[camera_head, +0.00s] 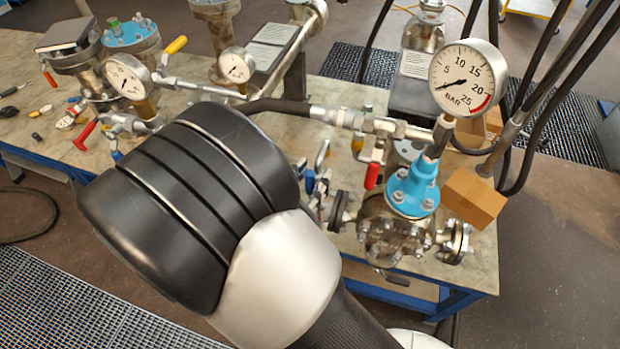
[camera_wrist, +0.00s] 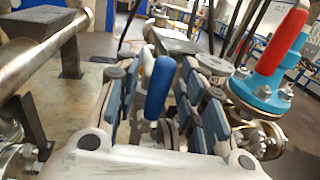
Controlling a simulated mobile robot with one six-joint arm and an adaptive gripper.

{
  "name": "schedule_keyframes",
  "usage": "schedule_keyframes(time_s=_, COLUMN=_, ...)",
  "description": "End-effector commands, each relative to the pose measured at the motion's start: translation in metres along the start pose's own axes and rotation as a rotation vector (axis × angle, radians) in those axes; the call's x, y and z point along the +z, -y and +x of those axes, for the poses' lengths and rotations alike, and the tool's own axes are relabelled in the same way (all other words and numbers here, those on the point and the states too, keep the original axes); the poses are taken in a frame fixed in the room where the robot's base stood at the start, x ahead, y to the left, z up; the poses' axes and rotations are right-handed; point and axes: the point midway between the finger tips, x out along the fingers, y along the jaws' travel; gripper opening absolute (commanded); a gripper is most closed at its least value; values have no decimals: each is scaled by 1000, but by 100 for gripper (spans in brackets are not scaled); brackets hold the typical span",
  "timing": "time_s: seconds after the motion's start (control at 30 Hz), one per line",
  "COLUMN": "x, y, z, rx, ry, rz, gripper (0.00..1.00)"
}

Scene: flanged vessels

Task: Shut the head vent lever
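The vessel on the right of the bench has a bright blue head (camera_head: 412,190). A red lever handle (camera_head: 372,176) stands beside this head; in the wrist view a red handle (camera_wrist: 280,42) rises, tilted, in front of it at the right. A blue lever handle (camera_head: 310,182) is lower left of the red one. In the wrist view the blue handle (camera_wrist: 160,88) stands nearly upright between the fingers of my gripper (camera_wrist: 160,75). The fingers are apart, with narrow gaps beside the handle; contact is not clear.
A pressure gauge (camera_head: 467,77) and a hose fitting (camera_head: 345,118) rise above the vessel. A cardboard box (camera_head: 472,198) sits at its right. A metal pipe (camera_wrist: 42,52) crosses the wrist view's left. Other vessels and gauges crowd the bench's left end.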

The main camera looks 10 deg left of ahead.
Motion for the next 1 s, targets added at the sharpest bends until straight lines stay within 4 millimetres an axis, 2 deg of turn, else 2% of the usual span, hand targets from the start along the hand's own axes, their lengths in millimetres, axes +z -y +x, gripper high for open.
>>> schedule_keyframes(time_s=0.13, x=0, y=0, z=0, rx=0, ry=0, rz=0, gripper=36)
schedule_keyframes(time_s=0.67, x=0, y=0, z=0, rx=-1, ry=0, rz=0, gripper=1)
schedule_keyframes(time_s=1.0, x=0, y=0, z=0, rx=-1, ry=0, rz=0, gripper=0)
